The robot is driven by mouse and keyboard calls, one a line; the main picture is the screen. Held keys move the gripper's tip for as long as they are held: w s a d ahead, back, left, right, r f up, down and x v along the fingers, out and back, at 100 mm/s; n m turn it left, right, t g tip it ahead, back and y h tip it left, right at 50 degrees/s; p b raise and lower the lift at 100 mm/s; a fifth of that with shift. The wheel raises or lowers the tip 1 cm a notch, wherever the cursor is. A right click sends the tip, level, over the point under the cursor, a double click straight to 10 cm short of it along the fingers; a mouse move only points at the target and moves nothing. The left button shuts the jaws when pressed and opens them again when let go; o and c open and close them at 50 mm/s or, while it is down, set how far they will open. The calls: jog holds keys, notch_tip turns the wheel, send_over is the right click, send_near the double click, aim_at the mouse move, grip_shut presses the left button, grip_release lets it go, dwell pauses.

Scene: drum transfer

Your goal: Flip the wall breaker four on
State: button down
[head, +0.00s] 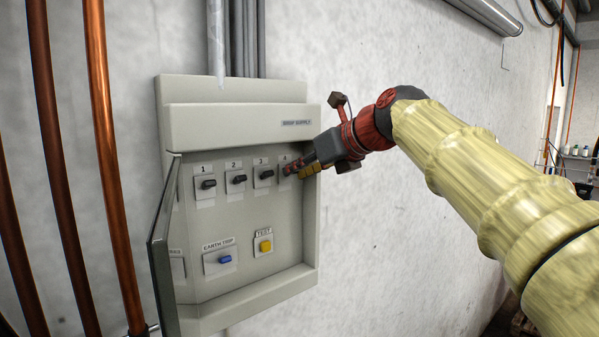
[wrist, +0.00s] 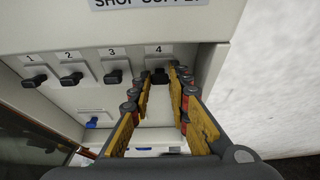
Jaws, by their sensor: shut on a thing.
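The wall breaker box (head: 240,127) is a pale cabinet labelled SHOP SUPPLY, with breakers numbered 1 to 4 in a row. Breaker four (wrist: 159,76) is the rightmost, a dark lever under the number 4. My gripper (head: 291,169) reaches in from the right and covers most of breaker four in the head view. In the wrist view my gripper (wrist: 161,76) has its yellow-padded fingers on both sides of that lever, shut on it. The exact lever position is hard to tell between the fingers.
Breaker three (wrist: 114,76) is just left of the fingers, with breaker two (head: 239,179) and breaker one (head: 208,184) beyond. Below are a blue earth trip button (head: 225,259) and a yellow test button (head: 265,246). The cabinet door (head: 160,250) hangs open at left.

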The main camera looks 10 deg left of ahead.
jog(key=shift+w+a+r+h, duration=0.1)
jog(key=shift+w+r+h, duration=0.05)
jog(key=shift+r+h, duration=0.2)
jog(key=shift+g+h, duration=0.35)
jog(key=shift+g, duration=0.05)
jog(key=c, duration=1.8)
grip_release()
jog(key=shift+o, duration=0.6)
jog(key=v, duration=1.2)
jog(key=shift+w+f, duration=0.1)
